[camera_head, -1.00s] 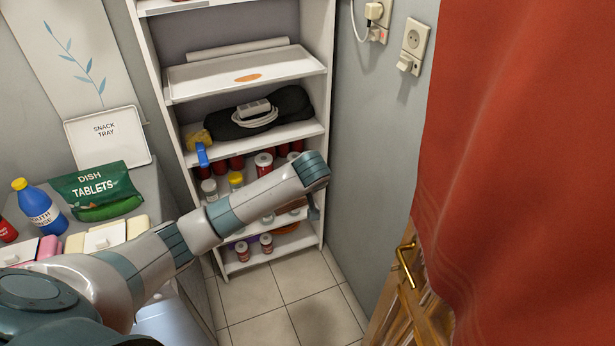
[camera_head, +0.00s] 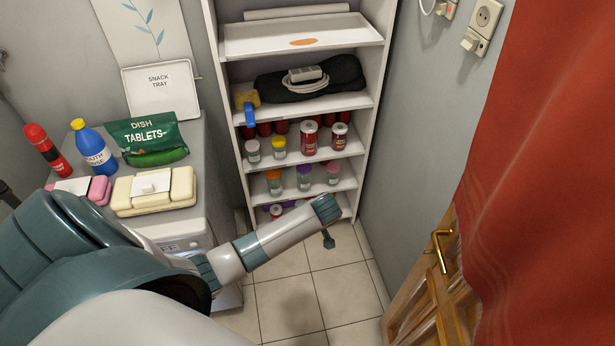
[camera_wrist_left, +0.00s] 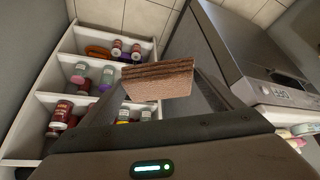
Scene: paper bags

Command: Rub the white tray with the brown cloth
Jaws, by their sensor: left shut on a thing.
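The brown cloth (camera_wrist_left: 157,80) looks like a small folded pad in the left wrist view. My left gripper (camera_wrist_left: 155,97) is shut on it and holds it in the air, clear of the shelves. In the head view my left arm reaches from the lower left to in front of the lower shelves; the cloth is hidden there. A shallow white tray (camera_head: 255,40) lies on an upper shelf, with an orange-brown spot on its surface. A white board marked "SNACK TRAY" (camera_head: 160,95) leans on the wall at left. My right gripper is not in view.
The shelf unit (camera_head: 225,110) holds jars, a yellow sponge (camera_head: 246,99) and a black bundle with a white cable (camera_head: 312,82). A counter at left carries bottles, a green packet (camera_head: 146,140) and soap-like blocks. A red curtain (camera_head: 545,150) and wooden door stand at right. Floor tiles are clear.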

